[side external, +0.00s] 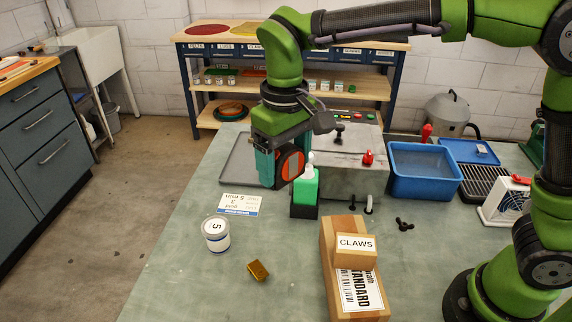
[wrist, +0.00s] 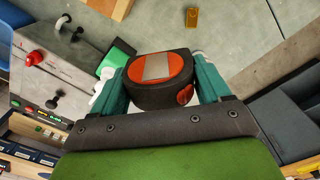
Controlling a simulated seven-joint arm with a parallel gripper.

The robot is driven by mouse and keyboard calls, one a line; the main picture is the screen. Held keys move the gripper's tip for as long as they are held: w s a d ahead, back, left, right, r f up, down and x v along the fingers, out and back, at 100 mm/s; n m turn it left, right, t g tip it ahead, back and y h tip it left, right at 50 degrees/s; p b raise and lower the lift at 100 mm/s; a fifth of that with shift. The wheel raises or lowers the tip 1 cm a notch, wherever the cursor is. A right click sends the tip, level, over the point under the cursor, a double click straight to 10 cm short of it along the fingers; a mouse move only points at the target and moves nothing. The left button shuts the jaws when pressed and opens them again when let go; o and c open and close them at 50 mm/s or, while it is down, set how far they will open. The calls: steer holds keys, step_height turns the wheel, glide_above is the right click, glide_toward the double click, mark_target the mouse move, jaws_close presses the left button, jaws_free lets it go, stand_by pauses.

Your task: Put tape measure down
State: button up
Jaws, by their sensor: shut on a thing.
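The tape measure (side external: 290,164) is black with orange faces. My gripper (side external: 277,168) is shut on it and holds it in the air above the bench, just left of the green bottle in the side view. In the wrist view the tape measure (wrist: 160,78) sits between the two teal fingers of my gripper (wrist: 158,85). Its orange face with a grey strip is turned to the camera. The side view does not clearly show how high it hangs above the bench.
A green bottle (side external: 305,188) stands in a black holder close by. A grey tray (side external: 238,165) lies behind. Bare bench (side external: 190,285) lies front left.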

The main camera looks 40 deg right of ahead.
steer(key=s+a+n, duration=0.3)
steer(key=s+a, duration=0.6)
steer(key=a, duration=0.2)
steer(key=f, duration=1.5)
steer(key=shift+w+d+f, duration=0.1)
steer(key=shift+d+f, duration=0.25)
steer(key=shift+d, duration=0.05)
steer(key=w+a, duration=0.3)
steer(key=a, duration=0.1)
steer(key=w+a+f, duration=0.1)
steer(key=w+a, duration=0.3)
steer(key=w+a+f, duration=0.1)
steer(key=w+a, duration=0.2)
steer(key=w, duration=0.1)
steer(key=shift+a, duration=0.4)
steer(key=shift+s+f, duration=0.1)
steer(key=shift+f, duration=1.6)
steer(key=shift+f, duration=0.2)
steer(key=o, duration=1.2)
steer(key=shift+r, duration=0.1)
